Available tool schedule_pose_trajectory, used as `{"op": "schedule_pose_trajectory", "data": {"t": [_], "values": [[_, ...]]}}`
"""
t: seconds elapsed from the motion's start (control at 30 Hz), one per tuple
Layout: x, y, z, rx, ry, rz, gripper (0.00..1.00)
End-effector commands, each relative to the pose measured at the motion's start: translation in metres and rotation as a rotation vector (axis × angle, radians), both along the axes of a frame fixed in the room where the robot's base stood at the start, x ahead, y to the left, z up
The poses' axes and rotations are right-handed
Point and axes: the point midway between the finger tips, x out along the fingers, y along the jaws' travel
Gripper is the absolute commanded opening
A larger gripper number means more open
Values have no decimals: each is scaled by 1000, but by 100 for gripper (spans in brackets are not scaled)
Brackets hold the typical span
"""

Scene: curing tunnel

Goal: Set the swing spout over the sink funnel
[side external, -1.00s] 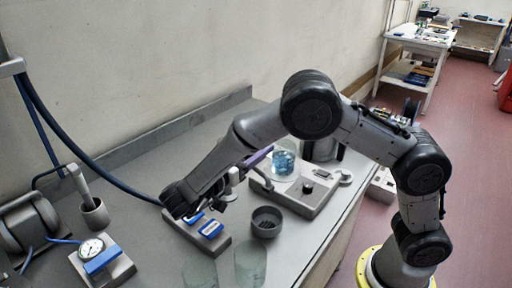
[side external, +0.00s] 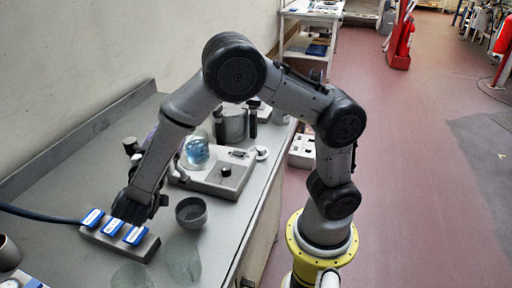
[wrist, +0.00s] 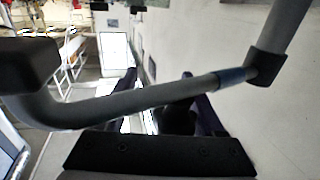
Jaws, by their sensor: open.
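My gripper (side external: 138,208) is a dark shape low over the bench in the side view, just behind a grey block with blue tabs. Its fingertips are hard to make out, and I see nothing held in it. In the wrist view a grey bent tube (wrist: 150,97) with a blue band crosses close in front of the camera; it may be the swing spout. It meets a dark collar (wrist: 266,67) at right. I cannot tell whether the gripper touches it. A dark round bowl (side external: 191,212), possibly the sink funnel, stands right of my gripper, with nothing seen above it.
The grey block with blue tabs (side external: 120,242) lies just in front of my gripper. A grey device (side external: 217,178) with a knob carries a glass of blue liquid (side external: 197,153). Clear glasses (side external: 183,262) stand near the front. A metal pot (side external: 232,124) stands farther back.

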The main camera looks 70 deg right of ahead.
Motion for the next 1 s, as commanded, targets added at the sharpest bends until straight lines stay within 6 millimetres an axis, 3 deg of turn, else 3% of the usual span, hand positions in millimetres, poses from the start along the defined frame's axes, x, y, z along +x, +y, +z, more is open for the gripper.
{"op": "schedule_pose_trajectory", "data": {"t": [0.4, 1.0], "values": [[16, -34, 0, 1, 1, 354, 71], [44, -59, 0, 2, 1, 712, 71]]}}
